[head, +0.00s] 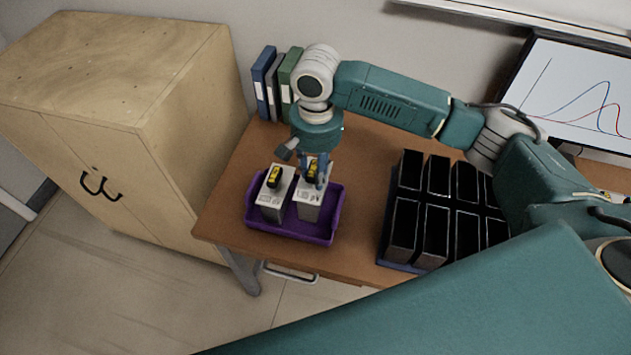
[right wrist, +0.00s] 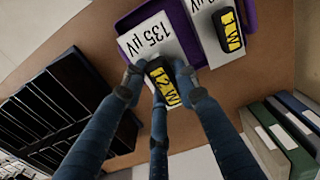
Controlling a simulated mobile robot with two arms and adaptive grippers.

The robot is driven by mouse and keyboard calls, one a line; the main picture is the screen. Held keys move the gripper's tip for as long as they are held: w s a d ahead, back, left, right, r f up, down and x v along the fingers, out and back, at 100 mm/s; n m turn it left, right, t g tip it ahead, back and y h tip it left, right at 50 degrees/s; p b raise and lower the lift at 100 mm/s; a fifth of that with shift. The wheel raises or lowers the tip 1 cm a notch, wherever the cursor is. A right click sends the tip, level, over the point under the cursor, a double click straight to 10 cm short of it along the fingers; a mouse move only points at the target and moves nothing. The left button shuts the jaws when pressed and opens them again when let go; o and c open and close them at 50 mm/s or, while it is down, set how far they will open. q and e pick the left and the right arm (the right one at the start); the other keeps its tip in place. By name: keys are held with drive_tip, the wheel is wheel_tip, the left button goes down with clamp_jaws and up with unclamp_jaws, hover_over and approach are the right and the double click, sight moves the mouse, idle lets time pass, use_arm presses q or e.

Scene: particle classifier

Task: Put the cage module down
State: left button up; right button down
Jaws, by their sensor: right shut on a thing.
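Two pale grey cage modules with black-and-yellow handles are in the purple tray (head: 290,236), side by side and upright. My right gripper (head: 316,172) is over the right-hand cage module (head: 308,208), shut on its handle. In the right wrist view the blue fingers (right wrist: 162,82) close around the handle of this module (right wrist: 152,38), which reads 135 µV. I cannot tell whether its base touches the tray floor. The other cage module (head: 271,206) stands beside it and also shows in the right wrist view (right wrist: 203,38). My left gripper is out of view.
A rack of black open bins (head: 435,215) stands right of the tray on the brown table (head: 355,200). Binders (head: 270,85) stand at the back left against the wall. A wooden cabinet (head: 170,110) borders the left side. A monitor (head: 575,90) is at the back right.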

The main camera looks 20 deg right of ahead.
drive_tip(key=shift+f, duration=0.6)
wheel_tip(320, 180, down, 4)
drive_tip(key=shift+r+p, duration=0.1)
drive_tip(key=shift+p, duration=0.2)
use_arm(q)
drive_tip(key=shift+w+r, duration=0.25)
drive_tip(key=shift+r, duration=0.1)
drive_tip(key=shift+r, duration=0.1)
use_arm(e)
drive_tip(key=shift+f, duration=0.25)
drive_tip(key=c, duration=1.5)
unclamp_jaws()
drive_tip(key=shift+f, duration=0.1)
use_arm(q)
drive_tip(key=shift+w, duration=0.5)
use_arm(e)
drive_tip(key=shift+o, duration=0.8)
